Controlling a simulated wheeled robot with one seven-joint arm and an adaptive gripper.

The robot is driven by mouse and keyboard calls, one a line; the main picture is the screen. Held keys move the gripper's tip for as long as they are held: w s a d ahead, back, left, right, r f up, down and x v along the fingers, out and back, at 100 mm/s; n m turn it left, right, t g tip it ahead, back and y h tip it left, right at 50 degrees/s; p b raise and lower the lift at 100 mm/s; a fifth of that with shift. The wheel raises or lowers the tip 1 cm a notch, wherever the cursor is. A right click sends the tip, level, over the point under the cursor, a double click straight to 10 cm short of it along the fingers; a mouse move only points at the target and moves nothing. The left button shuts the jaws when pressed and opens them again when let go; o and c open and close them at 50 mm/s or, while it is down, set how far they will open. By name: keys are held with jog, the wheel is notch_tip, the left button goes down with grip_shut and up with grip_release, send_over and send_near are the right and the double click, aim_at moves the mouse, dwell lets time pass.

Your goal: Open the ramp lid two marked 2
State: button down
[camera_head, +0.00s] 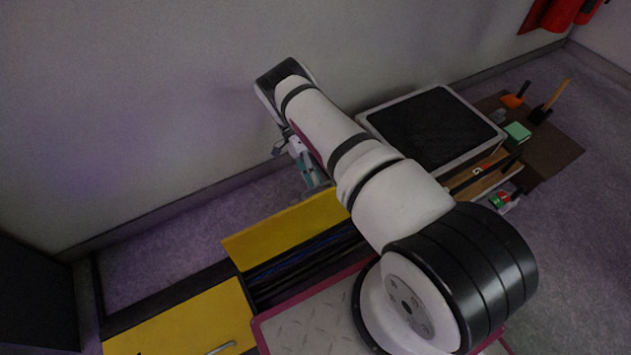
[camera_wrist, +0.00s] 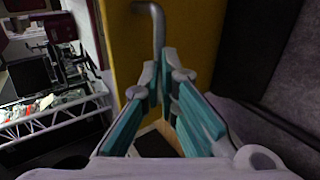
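A yellow lid (camera_head: 285,233) stands raised at the back of an open channel in the head view. No number is readable on it. Its yellow face (camera_wrist: 190,35) fills the upper middle of the wrist view, with a bent grey bar handle (camera_wrist: 157,28) on it. My gripper (camera_head: 308,178) is on the wall side of the raised lid, by its upper right part. In the wrist view my gripper's teal fingers (camera_wrist: 161,78) come close together around the lower end of the handle. The fingertips partly hide where they meet it.
Dark and blue cables (camera_head: 300,262) lie in the open channel. Another yellow lid (camera_head: 185,322) with a grey handle (camera_head: 221,348) lies flat at lower left. The wall (camera_head: 150,110) is close behind my arm. A dark-topped box (camera_head: 432,125) and small tools stand at right.

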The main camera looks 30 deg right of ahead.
jog(key=c, duration=2.3)
grip_release()
jog(key=shift+s+a+f, duration=0.1)
jog(key=shift+s+f, duration=0.25)
jog(key=shift+f, duration=0.25)
jog(key=shift+s+a+f, duration=0.1)
jog(key=shift+s+f, duration=0.2)
jog(key=shift+f, duration=0.3)
jog(key=o, duration=0.7)
jog(key=shift+d+f, duration=0.1)
jog(key=shift+c, duration=0.3)
jog(key=shift+w, duration=0.1)
notch_tip(320, 180, up, 11)
jog(key=shift+d+f, duration=0.1)
jog(key=shift+c, duration=0.3)
